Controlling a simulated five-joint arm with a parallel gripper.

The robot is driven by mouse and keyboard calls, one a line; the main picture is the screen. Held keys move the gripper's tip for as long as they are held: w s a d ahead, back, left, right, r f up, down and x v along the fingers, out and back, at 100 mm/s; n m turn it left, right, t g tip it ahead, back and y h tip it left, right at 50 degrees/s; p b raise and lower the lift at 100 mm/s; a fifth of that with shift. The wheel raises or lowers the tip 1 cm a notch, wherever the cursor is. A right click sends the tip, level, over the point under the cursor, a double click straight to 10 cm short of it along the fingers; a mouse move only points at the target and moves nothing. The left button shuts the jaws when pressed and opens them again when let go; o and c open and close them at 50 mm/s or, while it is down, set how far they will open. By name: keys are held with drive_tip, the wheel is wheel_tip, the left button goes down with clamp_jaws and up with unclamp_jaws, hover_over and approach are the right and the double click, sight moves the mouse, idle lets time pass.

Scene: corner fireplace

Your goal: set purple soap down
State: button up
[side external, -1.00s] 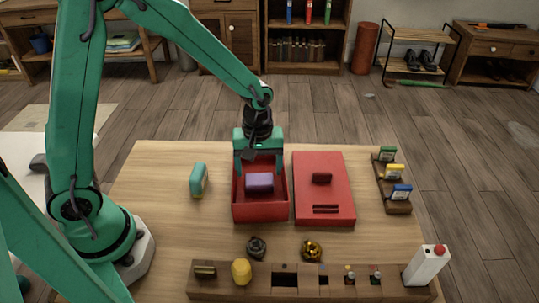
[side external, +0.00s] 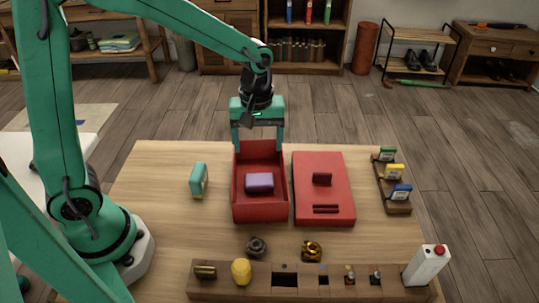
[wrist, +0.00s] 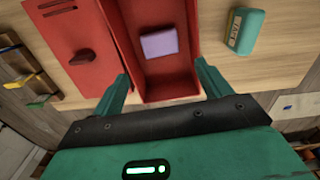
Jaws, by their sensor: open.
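The purple soap (side external: 259,182) lies inside the open red box (side external: 238,200), near the middle of its floor. It also shows in the wrist view (wrist: 158,43), clear of the fingers. My gripper (side external: 258,148) is open and empty above the far end of the red box. In the wrist view its two green fingers (wrist: 165,78) are spread at either side of the box's near end, with nothing between them but the box below.
A red lid (side external: 335,195) with a dark knob lies right of the box. A teal block (side external: 199,180) stands to the left. Coloured cards (side external: 395,172) stand at the right.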

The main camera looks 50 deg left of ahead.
drive_tip(key=shift+r, duration=0.1)
drive_tip(key=s+a+r+m+t, duration=0.2)
drive_tip(key=s+a+r+m, duration=0.1)
drive_tip(key=s+r+m, duration=0.2)
drive_tip(key=s+a+r+m+t, duration=0.3)
drive_tip(key=s+r+m, duration=0.2)
drive_tip(key=s, duration=0.4)
drive_tip(key=shift+s+a+r+t, duration=0.2)
drive_tip(key=shift+s+r+t, duration=0.1)
drive_tip(key=shift+r, duration=0.4)
